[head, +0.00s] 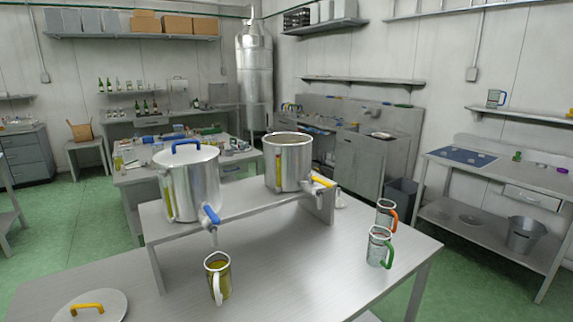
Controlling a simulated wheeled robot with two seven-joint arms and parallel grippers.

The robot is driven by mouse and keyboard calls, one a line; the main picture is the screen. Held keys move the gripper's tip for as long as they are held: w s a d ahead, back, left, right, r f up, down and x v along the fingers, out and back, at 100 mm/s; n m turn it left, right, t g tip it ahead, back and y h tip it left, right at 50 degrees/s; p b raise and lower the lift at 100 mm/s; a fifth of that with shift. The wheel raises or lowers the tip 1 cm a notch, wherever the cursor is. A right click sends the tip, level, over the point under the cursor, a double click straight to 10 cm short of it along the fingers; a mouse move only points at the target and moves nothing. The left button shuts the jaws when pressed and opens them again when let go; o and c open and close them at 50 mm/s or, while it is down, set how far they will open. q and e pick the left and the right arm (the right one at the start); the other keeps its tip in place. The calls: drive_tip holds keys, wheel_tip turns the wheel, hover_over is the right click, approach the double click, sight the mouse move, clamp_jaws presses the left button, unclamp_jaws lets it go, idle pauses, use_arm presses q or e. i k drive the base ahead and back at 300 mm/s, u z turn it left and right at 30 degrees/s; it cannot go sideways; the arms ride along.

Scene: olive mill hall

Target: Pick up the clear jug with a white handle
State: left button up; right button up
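The clear jug with a white handle (209,279) stands upright on the near metal table (290,280), left of its middle. It holds a yellow-green liquid, and its white handle faces the front. It stands below the blue-handled tap (210,215) of the left steel tank. Two other clear jugs stand to the right on the same table, one with a green handle (376,250) and one with an orange handle (384,216) behind it. Neither of my grippers shows in the head view.
Two steel tanks, the left one lidded with a blue handle (190,185) and the right one open (290,168), stand on a raised metal shelf (245,203) behind the jug. A round lid with a yellow handle (110,304) lies front left. The table between the jugs is clear.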

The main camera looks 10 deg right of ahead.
sight(217, 266)
drive_tip(key=z, duration=2.3)
drive_tip(key=i, duration=3.3)
drive_tip(key=u, duration=3.5)
